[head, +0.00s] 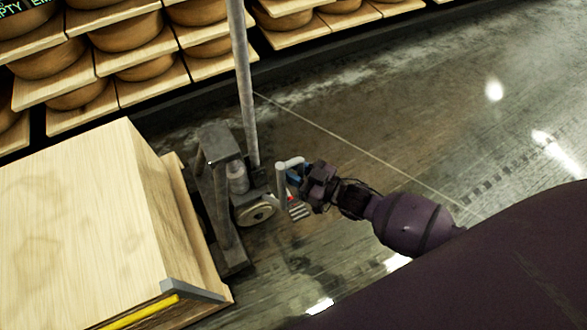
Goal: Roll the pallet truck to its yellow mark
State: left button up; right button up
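The pallet truck (218,192) shows left of centre as a dark grey frame with a tall grey pole (243,85) and a round pale wheel-like part (257,212). It stands against a large pale wooden load (70,215). My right gripper (292,176), on a purple arm from the right, is at a light grey bent handle (281,180) beside the truck. The fingers are small and partly hidden, so I cannot tell whether they are closed on it. My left gripper is out of view. I see no clear yellow floor mark.
A yellow strip (140,312) runs along the load's lower edge beside a grey corner piece (192,290). Shelves of cheese wheels (128,32) on boards line the back. Shiny dark floor (400,110) lies open to the right, crossed by a thin pale line.

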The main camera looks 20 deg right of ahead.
grip_shut()
jog(key=shift+d, duration=1)
grip_release()
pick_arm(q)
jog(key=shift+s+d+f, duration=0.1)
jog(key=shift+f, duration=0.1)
pick_arm(e)
jog(key=shift+a, duration=0.1)
